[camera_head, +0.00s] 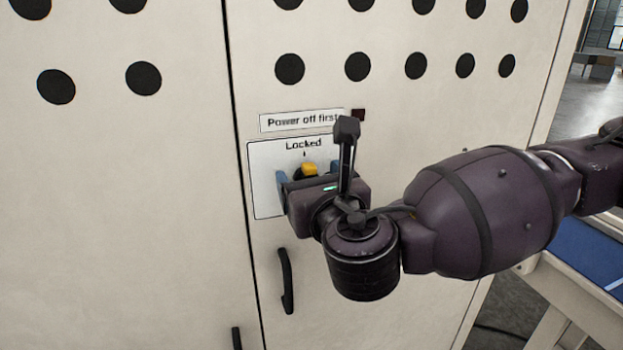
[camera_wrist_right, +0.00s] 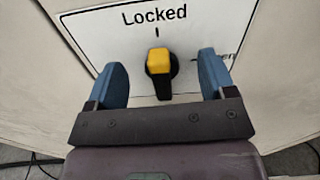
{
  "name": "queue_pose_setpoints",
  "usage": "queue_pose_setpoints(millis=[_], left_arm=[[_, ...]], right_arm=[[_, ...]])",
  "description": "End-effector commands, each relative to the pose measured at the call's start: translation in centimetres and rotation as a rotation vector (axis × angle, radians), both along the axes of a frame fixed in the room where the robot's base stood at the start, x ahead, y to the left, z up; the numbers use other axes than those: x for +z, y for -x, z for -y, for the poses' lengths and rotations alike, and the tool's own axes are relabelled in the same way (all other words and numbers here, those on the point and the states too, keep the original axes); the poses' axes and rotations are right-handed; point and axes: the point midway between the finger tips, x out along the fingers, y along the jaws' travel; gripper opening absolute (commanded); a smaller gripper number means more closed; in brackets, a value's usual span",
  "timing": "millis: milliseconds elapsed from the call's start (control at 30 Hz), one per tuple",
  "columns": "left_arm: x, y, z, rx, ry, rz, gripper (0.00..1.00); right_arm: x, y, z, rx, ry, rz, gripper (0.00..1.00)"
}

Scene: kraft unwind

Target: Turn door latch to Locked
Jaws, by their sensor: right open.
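The door latch (camera_head: 308,169) is a knob with a yellow grip on a black base, on a white plate (camera_head: 262,190) fixed to the cabinet door. In the right wrist view the yellow latch (camera_wrist_right: 159,62) points up toward the tick below the word "Locked". My right gripper (camera_head: 308,177) is in front of the plate. In the wrist view its two blue fingers (camera_wrist_right: 163,80) are apart, one on each side of the latch, with clear gaps and no contact visible. A second word at the plate's right is partly hidden by the right finger. My left gripper is not in view.
A "Power off first" label (camera_head: 297,121) and a small dark red square (camera_head: 358,114) are above the plate. A black door handle (camera_head: 286,281) is below it. The cabinet door (camera_head: 420,110) has round black holes. A blue-topped bench (camera_head: 590,250) stands at the right.

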Motion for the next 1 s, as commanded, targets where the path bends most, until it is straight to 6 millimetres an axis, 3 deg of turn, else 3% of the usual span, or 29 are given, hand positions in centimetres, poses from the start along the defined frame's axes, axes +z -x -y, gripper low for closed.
queue_pose_setpoints(millis=[1000], left_arm=[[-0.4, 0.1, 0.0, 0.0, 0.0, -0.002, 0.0]], right_arm=[[0.0, 4.3, 1.4, 0.001, -0.001, 0.0, 0.77]])
